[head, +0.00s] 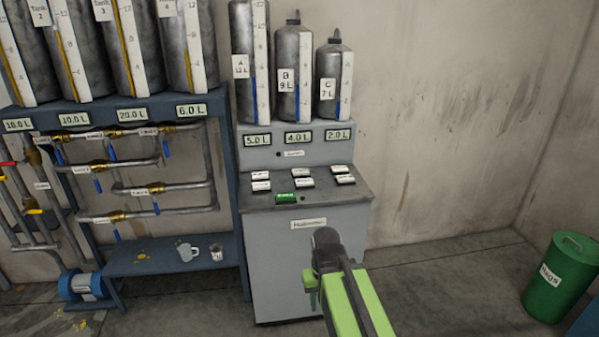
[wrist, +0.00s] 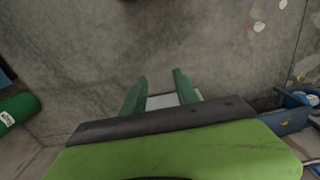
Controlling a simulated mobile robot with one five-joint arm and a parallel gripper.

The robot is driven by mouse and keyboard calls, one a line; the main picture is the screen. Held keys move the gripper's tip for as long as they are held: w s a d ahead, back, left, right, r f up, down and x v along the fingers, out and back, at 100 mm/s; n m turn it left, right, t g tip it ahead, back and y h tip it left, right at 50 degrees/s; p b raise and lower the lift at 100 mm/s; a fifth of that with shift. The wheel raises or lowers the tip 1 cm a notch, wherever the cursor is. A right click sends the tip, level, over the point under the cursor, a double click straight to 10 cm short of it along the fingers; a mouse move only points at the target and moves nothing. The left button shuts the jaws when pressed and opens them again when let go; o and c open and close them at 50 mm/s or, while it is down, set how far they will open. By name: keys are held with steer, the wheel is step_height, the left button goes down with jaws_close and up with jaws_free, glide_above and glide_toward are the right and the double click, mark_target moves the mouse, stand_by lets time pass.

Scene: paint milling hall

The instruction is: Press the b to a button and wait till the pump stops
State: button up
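The grey console (head: 305,260) stands in the middle of the head view. The button labels are too small to read, so I cannot tell which is b to a. Above are cylinders A (head: 244,95), B (head: 292,100) and C (head: 329,60), with displays reading 5.0 L, 4.0 L and 2.0 L. My gripper (wrist: 157,84) has its two green fingers apart in the wrist view. In the head view my arm is in front of the console, below the buttons.
A blue rack (head: 240,205) with tanks, pipes and valves stands on the left. A blue pump (head: 86,286) is at lower left. A green bin (head: 562,280) stands right; the floor between is clear.

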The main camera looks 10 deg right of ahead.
jaws_close()
stand_by(1.5)
